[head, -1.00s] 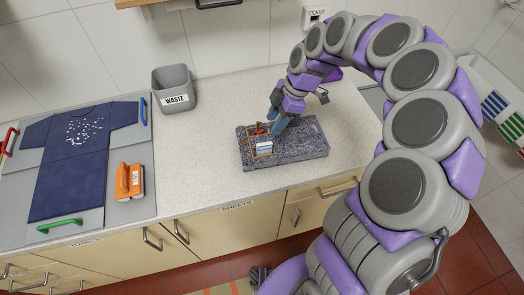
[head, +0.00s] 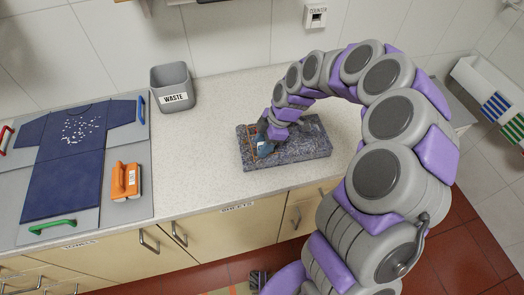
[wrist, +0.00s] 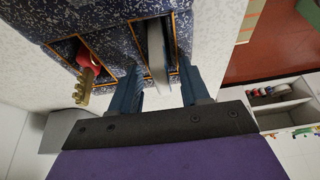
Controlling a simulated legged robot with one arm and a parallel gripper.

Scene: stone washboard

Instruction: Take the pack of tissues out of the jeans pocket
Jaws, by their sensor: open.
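The jeans (head: 305,145) lie as a dark blue speckled slab on the counter, with orange-edged pockets at its left end. In the wrist view the jeans (wrist: 110,25) fill the top. The pack of tissues (wrist: 157,58) stands pale and edge-on in one pocket, partly sticking out. My gripper (wrist: 162,88) is open, with one blue finger on each side of the pack and gaps visible beside it. In the head view my gripper (head: 262,145) is low over the pocket end and hides the pack.
A red item with a brass-coloured piece (wrist: 86,75) sticks out of the neighbouring pocket, close to one finger. A grey waste bin (head: 173,88) stands back left. A dark blue shirt (head: 75,155) and an orange-handled tool (head: 125,181) lie left. The counter (head: 195,150) between is clear.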

